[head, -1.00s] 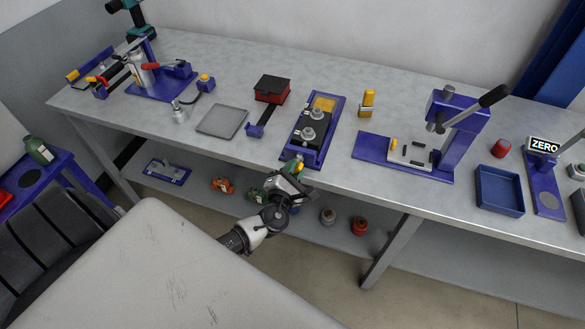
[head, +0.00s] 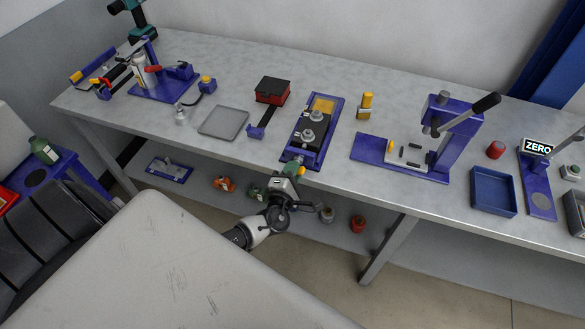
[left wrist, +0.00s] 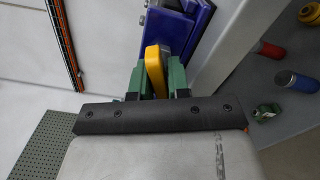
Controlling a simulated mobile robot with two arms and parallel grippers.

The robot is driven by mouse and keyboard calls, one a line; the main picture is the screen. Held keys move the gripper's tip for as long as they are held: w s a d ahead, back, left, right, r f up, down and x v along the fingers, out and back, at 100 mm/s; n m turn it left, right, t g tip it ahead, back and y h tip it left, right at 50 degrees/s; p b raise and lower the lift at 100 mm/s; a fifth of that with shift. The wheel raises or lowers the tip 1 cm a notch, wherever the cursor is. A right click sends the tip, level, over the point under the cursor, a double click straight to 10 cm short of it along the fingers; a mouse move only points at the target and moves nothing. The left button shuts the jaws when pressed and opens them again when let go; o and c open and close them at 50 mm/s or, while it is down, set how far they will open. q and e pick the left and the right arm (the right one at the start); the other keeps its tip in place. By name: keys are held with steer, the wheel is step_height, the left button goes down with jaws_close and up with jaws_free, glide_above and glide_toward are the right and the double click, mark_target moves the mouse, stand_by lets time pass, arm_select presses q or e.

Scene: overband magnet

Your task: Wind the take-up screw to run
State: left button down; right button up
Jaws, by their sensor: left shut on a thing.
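The take-up unit is a blue frame (head: 327,152) at the table's front edge, carrying a dark block with grey round fittings (head: 311,127) and a yellow plate at its far end. A yellow handle (left wrist: 154,70), apparently the take-up screw's, is at the frame's near end. My left gripper (head: 297,169) reaches it from the front. In the left wrist view its green fingers (left wrist: 157,82) are on both sides of the yellow handle, shut on it. The screw's thread is hidden. My right gripper is not in view.
A grey tray (head: 223,123) and a red box with a black lid (head: 272,91) are left of the unit. A yellow-topped piece (head: 366,106) and a blue lever press (head: 437,140) stand to the right. Several small items lie on the shelf (head: 205,196) below.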

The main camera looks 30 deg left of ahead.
arm_select(q)
steer(key=shift+m+p, duration=0.35)
steer(key=shift+m, duration=0.45)
steer(key=shift+r, duration=0.1)
steer(key=shift+r+m+p, duration=0.15)
steer(key=shift+m+p, duration=0.7)
steer(key=shift+m, duration=0.15)
steer(key=c, duration=1.5)
jaws_free()
steer(key=shift+m, duration=0.3)
steer(key=o, duration=0.5)
steer(key=shift+f, duration=0.2)
steer(key=b+v, duration=0.1)
steer(key=v, duration=0.9)
steer(key=shift+s, duration=0.35)
